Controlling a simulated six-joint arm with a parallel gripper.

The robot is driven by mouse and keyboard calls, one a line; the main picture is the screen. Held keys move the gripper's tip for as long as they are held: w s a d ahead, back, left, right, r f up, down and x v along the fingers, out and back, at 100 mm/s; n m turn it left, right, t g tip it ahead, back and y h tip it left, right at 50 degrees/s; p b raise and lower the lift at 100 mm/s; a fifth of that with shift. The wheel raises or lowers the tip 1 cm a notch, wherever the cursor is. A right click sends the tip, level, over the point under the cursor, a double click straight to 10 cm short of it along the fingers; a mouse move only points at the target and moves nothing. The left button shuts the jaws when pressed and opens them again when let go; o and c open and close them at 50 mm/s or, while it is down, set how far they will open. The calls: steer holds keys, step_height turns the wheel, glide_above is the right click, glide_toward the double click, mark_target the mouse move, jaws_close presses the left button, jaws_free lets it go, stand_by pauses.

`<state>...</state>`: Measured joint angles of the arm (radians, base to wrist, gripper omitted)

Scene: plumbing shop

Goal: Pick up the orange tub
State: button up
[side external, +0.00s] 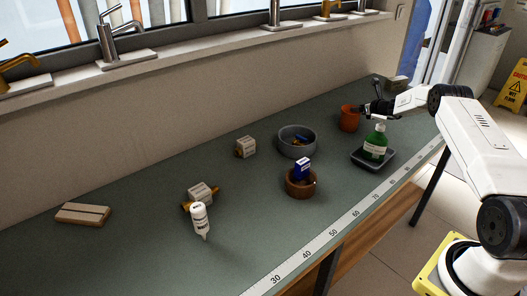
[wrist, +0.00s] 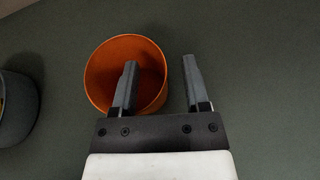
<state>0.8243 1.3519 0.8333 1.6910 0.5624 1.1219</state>
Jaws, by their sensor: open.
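The orange tub (side external: 349,118) stands upright on the green bench toward the far right. In the wrist view the orange tub (wrist: 98,75) shows its open top, and it looks empty where I can see inside. My gripper (side external: 366,107) is beside the tub in the side view. In the wrist view my gripper (wrist: 158,75) is open, with its left finger over the tub's opening and its right finger outside the tub's right side, so the right wall lies between them. I cannot tell whether either finger touches it.
A green bottle (side external: 376,143) stands on a black tray (side external: 373,159) near the tub. A grey bowl (side external: 297,142) holding small parts and a brown bowl (side external: 300,184) with a blue box are to the left. The wall and sill run behind.

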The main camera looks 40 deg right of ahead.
steer(key=shift+w+f, duration=0.3)
steer(key=shift+w, duration=0.3)
jaws_close()
